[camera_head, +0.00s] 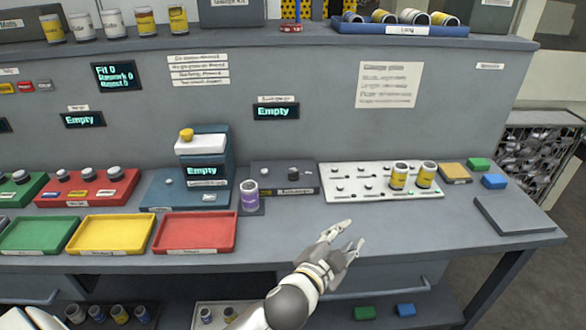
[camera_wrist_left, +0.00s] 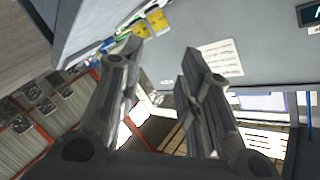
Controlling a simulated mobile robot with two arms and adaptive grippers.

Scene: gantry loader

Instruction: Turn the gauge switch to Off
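The gauge is a dark grey box (camera_head: 280,188) on the bench, with a label along its front. A dark round knob (camera_head: 293,174), seemingly the gauge switch, sits on its top right. Its pointing direction and label are too small to read. My left gripper (camera_head: 353,235) is open and empty over the front of the bench, to the right of the gauge and nearer the bench edge, apart from the knob. In the left wrist view its two fingers (camera_wrist_left: 163,55) are spread with nothing between them. The right gripper is not seen.
A purple-labelled can (camera_head: 250,197) stands left of the gauge's front. A white pegged board (camera_head: 345,183) with two yellow-labelled cans lies to its right. Red (camera_head: 195,248) and yellow (camera_head: 110,250) trays line the front left. The bench before the gauge is clear.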

